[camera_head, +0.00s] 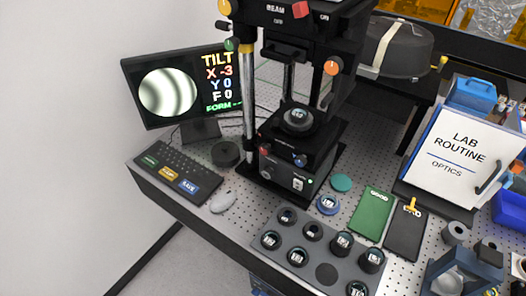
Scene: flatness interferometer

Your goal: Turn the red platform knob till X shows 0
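The monitor (186,88) at the left shows a round picture with blurred light and dark bands. Beside it the readout lists TILT, X -3, Y 0, F 0 and FORM with dashes. The black platform (300,148) stands under the interferometer column and carries a round dark part (297,120) with a pale label. A small red knob (263,138) shows at the platform's left side, partly in shadow. A blue knob (300,160) is on its front. Neither of my grippers shows in the head view.
An orange knob (332,67) and a green knob (231,45) sit higher on the instrument. A keyboard (178,172) and mouse (222,202) lie at left. A grey tray (283,245) holds several round parts in front. A LAB ROUTINE binder (466,150) stands at right.

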